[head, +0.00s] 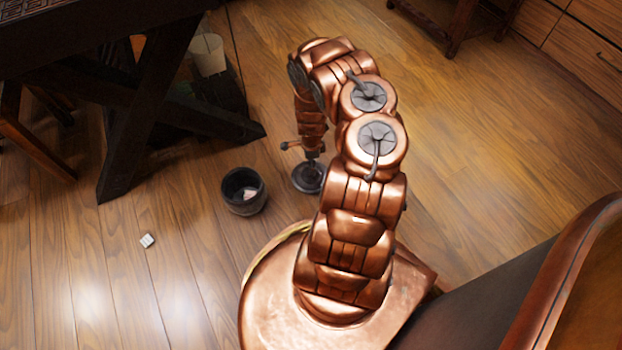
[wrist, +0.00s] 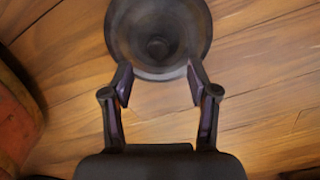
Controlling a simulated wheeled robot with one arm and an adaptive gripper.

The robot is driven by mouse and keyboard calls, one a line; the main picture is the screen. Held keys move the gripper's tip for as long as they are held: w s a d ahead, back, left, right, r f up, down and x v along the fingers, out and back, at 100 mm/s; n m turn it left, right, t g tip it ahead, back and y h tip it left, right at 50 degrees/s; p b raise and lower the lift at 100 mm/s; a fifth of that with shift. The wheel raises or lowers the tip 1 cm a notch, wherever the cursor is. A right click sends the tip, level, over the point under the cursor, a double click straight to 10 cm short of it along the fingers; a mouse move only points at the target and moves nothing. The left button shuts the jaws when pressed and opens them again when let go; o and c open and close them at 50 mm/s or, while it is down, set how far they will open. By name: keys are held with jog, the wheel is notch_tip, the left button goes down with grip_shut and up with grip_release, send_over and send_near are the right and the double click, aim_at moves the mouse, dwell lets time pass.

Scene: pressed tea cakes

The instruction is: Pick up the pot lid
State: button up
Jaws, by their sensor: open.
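The pot lid (head: 309,177) is a dark round disc lying on the wooden floor, partly hidden by my arm in the head view. In the wrist view the lid (wrist: 158,62) shows from above, with a round knob (wrist: 158,48) at its middle. My gripper (wrist: 160,80) is open, its two fingertips reaching over the near part of the lid, one on each side and short of the knob. Nothing is between the fingers but the lid below. In the head view my gripper (head: 312,158) points down just above the lid.
A dark round pot (head: 244,192) with something pale inside stands left of the lid. A small pale block (head: 147,240) lies on the floor farther left. A dark table with crossed legs (head: 140,110) stands at upper left. Open floor lies right of my arm.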

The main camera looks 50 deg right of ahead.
aim_at(305, 183)
jog(key=shift+s+a+f+b, duration=0.1)
jog(key=shift+a+f+b, duration=0.05)
jog(key=shift+f+b, duration=2.05)
jog(key=shift+f+p, duration=0.4)
jog(key=shift+p, duration=0.05)
grip_shut()
